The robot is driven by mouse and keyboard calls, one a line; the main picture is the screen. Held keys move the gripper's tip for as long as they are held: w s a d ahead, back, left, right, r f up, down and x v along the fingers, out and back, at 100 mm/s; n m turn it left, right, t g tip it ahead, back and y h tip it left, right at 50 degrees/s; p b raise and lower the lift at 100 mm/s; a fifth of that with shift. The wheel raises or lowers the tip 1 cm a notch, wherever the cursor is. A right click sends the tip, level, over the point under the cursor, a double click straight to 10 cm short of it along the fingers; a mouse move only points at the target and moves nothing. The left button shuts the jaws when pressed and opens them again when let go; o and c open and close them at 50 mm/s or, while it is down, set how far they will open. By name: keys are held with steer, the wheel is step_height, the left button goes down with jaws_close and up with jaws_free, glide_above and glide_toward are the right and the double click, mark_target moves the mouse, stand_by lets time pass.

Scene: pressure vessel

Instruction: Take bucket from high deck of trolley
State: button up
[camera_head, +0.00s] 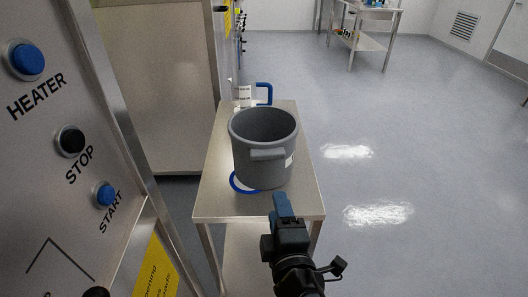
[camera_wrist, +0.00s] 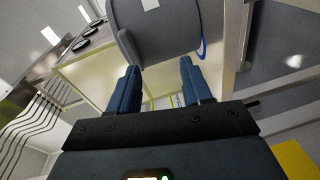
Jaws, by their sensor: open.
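The grey bucket (camera_head: 264,148) stands upright on the high deck of the metal trolley (camera_head: 213,200). A grey handle (camera_head: 268,154) sticks out from its near side below the rim. A blue ring shows at its lower left on the deck. My gripper (camera_head: 281,203) is at the trolley's near edge, in front of the bucket and apart from it. In the wrist view my gripper (camera_wrist: 160,82) has its two blue fingers wide apart with nothing between them. The bucket (camera_wrist: 158,28) shows beyond the fingertips, with its handle (camera_wrist: 127,46) toward the left finger.
A clear jug with a blue handle (camera_head: 264,93) stands behind the bucket on the deck. A control panel (camera_head: 75,110) with HEATER, STOP and START buttons rises close on the left. The floor (camera_head: 410,160) to the right is open. Another table (camera_head: 372,41) stands far back.

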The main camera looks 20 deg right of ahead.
steer(key=h, duration=0.2)
glide_toward(266, 158)
steer(key=w, duration=0.2)
steer(key=shift+t, duration=0.3)
steer(key=shift+d+f+p+x, duration=0.15)
steer(key=shift+p+x, duration=0.2)
steer(key=shift+x, duration=0.95)
steer(key=shift+d+p+x, duration=0.1)
steer(key=shift+p+x, duration=0.25)
steer(key=shift+x, duration=0.9)
steer(key=shift+d+f+p+x, duration=0.15)
steer(key=shift+p+x, duration=0.2)
steer(key=shift+x, duration=0.95)
steer(key=shift+s, duration=0.15)
steer(key=shift+c, duration=0.3)
jaws_close()
steer(key=shift+r, duration=0.1)
